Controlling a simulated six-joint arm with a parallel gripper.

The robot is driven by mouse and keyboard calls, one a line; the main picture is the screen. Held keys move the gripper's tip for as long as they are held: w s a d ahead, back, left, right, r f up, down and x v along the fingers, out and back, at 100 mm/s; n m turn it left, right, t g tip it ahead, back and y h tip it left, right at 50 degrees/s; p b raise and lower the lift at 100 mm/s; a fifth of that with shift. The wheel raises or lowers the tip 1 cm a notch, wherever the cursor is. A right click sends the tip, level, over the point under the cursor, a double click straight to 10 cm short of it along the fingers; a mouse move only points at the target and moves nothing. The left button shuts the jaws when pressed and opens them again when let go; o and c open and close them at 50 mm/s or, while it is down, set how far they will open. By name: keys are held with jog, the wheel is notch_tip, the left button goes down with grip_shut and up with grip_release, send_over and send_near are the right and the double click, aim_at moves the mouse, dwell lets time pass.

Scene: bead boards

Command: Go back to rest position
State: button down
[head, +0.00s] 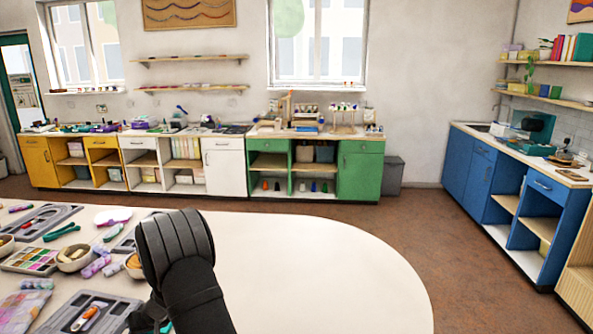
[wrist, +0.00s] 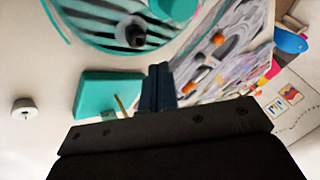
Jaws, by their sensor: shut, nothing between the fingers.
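My gripper (wrist: 160,88) shows in the wrist view with its narrow dark fingers together and nothing between them. It is over the white table, beside a teal box (wrist: 95,90) and a grey bead board (wrist: 232,48) with a few orange and dark pieces on it. I cannot tell whether the fingers touch anything. In the head view my black arm reaches over the table, and the fingers are mostly hidden behind it. Grey bead boards (head: 48,219) lie on the left part of the table.
A paint palette (head: 30,260), bowls (head: 72,262) and small tools crowd the table's left side. The white table (head: 330,270) is clear to the right of my arm. A round teal striped item (wrist: 100,22) and a white round piece (wrist: 24,108) lie near my gripper.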

jog(key=v, duration=0.8)
jog(key=a+r+n+g+h, duration=0.1)
jog(key=a+r+n+h, duration=0.1)
jog(key=n, duration=0.9)
jog(key=s+a+r+n+g+h, duration=0.1)
jog(key=a+r+n+h, duration=0.1)
jog(key=n, duration=0.9)
jog(key=a+r+n+g+h, duration=0.1)
jog(key=a+r+n+h, duration=0.2)
jog(key=n, duration=0.9)
jog(key=shift+s+a+h, duration=0.25)
jog(key=shift+a+h, duration=0.3)
jog(key=shift+h, duration=1.05)
